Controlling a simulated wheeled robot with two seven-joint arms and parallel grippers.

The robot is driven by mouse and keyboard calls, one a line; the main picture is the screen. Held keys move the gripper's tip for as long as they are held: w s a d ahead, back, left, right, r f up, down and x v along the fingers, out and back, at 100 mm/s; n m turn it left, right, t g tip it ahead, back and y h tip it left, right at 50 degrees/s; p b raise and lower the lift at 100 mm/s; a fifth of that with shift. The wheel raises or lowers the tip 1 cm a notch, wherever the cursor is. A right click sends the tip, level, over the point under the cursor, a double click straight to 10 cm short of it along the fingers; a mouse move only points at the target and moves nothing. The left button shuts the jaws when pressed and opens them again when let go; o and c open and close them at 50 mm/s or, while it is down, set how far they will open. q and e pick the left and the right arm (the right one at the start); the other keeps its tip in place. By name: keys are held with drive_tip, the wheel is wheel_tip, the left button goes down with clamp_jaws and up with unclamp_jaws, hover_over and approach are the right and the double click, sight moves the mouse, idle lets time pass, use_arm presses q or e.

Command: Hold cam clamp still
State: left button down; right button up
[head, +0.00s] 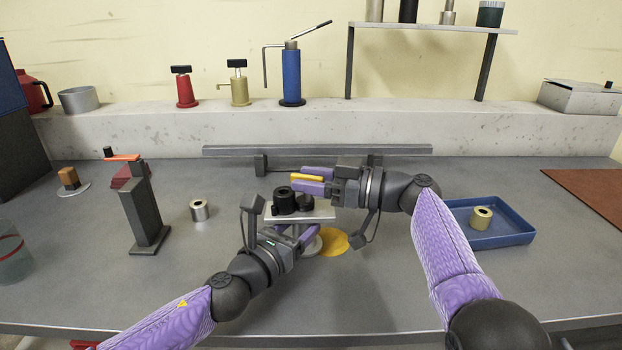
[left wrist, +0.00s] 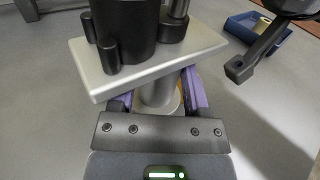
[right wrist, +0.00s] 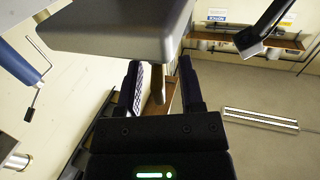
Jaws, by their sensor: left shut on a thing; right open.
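What looks like the cam clamp is a pale plate (head: 328,212) on a round stem (left wrist: 158,92), with a black cylinder (head: 285,201) and a smaller black part (head: 304,203) on top. My left gripper (head: 290,233) is shut on the stem just below the plate, its purple fingers on either side in the left wrist view. My right gripper (head: 309,180) is open just behind and above the black parts. A yellow bar (head: 307,177) shows between its fingers; the right wrist view shows a gold rod (right wrist: 185,78) there. Contact with it cannot be told.
A yellow disc (head: 333,241) lies beside the stem's base. A metal ring (head: 199,211) and a dark stand (head: 143,215) are at left. A blue tray (head: 512,236) with a brass ring (head: 481,218) is at right. A grey rail (head: 230,151) runs behind. The bench front is mostly clear.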

drive_tip(key=v, duration=1.2)
drive_tip(key=shift+c, duration=0.9)
wheel_tip(320, 180, down, 4)
drive_tip(key=h, duration=0.3)
drive_tip(key=shift+r+t+h, duration=0.2)
drive_tip(key=shift+t+h, duration=0.2)
clamp_jaws()
drive_tip(key=f+n+t+h, duration=0.1)
drive_tip(key=h, duration=0.2)
drive_tip(key=s+f+n+t+h, duration=0.1)
drive_tip(key=f+t+h, duration=0.1)
drive_tip(key=h, duration=0.1)
drive_tip(key=shift+f, duration=0.2)
drive_tip(key=s+a+n+t, duration=0.1)
drive_tip(key=s+a+r+n+t+h, duration=0.1)
drive_tip(key=s, duration=0.1)
drive_tip(key=s+a+r+n+t, duration=0.1)
drive_tip(key=shift+s+r+n+t+h, duration=0.2)
drive_tip(key=shift+n+t+h, duration=0.1)
drive_tip(key=shift+t, duration=0.1)
drive_tip(key=s+a+r+n+t+y, duration=0.2)
drive_tip(key=s+a+r+n, duration=0.15)
drive_tip(key=s, duration=0.35)
drive_tip(key=w+a+r, duration=0.1)
drive_tip(key=w+a, duration=0.2)
drive_tip(key=w, duration=0.9)
drive_tip(key=shift+w+a+t, duration=0.3)
